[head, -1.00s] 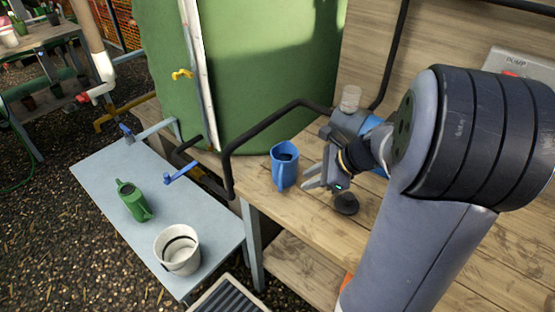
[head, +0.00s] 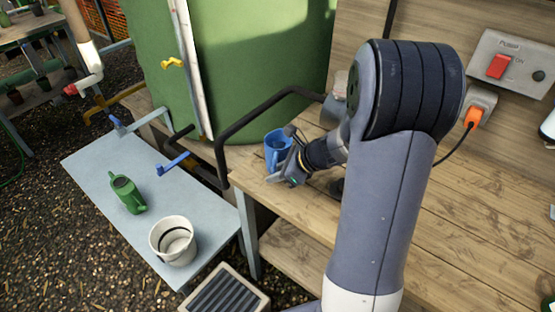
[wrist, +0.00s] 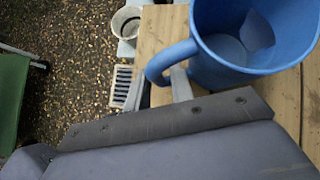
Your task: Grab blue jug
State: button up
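The blue jug (head: 275,152) stands upright on the wooden bench (head: 430,245), close to its left edge. In the wrist view the jug (wrist: 265,58) is at the upper right, its open top facing the camera and its handle (wrist: 165,62) pointing left. My gripper (head: 277,174) is at the near right side of the jug in the head view. In the wrist view my gripper's fingers (wrist: 158,92) are apart, right by the handle, one finger partly behind it. I cannot tell whether they touch the handle.
A grey metal table (head: 95,170) to the left holds a green jug (head: 127,194) and a white bucket (head: 173,242). A black pipe (head: 240,120) bends close behind the jug. A green tank (head: 260,70) stands behind. A pump switch panel (head: 510,65) is at right.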

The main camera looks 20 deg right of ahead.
jog(key=shift+w+a+f, duration=0.2)
jog(key=shift+a+f, duration=0.1)
jog(key=shift+f, duration=0.05)
grip_shut()
